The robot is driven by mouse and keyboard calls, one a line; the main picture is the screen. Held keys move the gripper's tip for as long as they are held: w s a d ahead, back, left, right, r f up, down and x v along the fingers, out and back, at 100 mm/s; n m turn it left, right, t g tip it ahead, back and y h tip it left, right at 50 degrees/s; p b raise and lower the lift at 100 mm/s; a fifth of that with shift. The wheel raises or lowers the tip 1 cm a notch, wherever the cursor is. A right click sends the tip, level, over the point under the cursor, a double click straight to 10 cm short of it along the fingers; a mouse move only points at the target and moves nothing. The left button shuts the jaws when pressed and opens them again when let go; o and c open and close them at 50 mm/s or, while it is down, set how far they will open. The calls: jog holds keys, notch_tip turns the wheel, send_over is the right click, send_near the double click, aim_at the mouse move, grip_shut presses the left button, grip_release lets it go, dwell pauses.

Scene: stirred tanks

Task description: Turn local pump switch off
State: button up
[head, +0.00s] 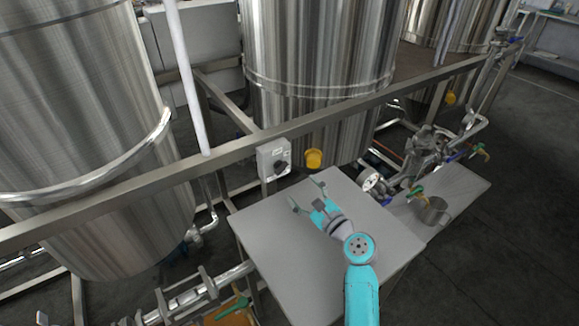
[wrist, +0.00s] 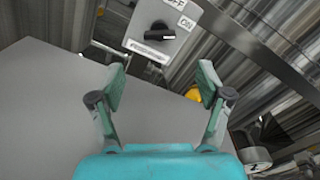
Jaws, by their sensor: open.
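The local pump switch is a grey box (head: 273,158) on the steel rail, with a black rotary knob (wrist: 158,33) on its front face. In the wrist view the knob's bar lies roughly level across the picture, one end toward the "ON" label (wrist: 186,22); the "OFF" label (wrist: 178,3) is above, cut by the picture's edge. A white label strip sits below the knob. My gripper (head: 306,194) is open and empty over the grey table, short of the box. Its fingers (wrist: 162,75) point toward the box, apart from the knob.
The grey table (head: 265,225) lies beneath my arm, mostly bare. A yellow round part (head: 314,158) is right of the switch box. A metal cup (head: 433,211), valves and pipes stand at the right. Large steel tanks (head: 318,60) rise behind the rail.

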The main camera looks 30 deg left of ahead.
aim_at(284, 170)
jog(key=x, duration=1)
jog(key=shift+r, duration=0.1)
jog(key=c, duration=1.2)
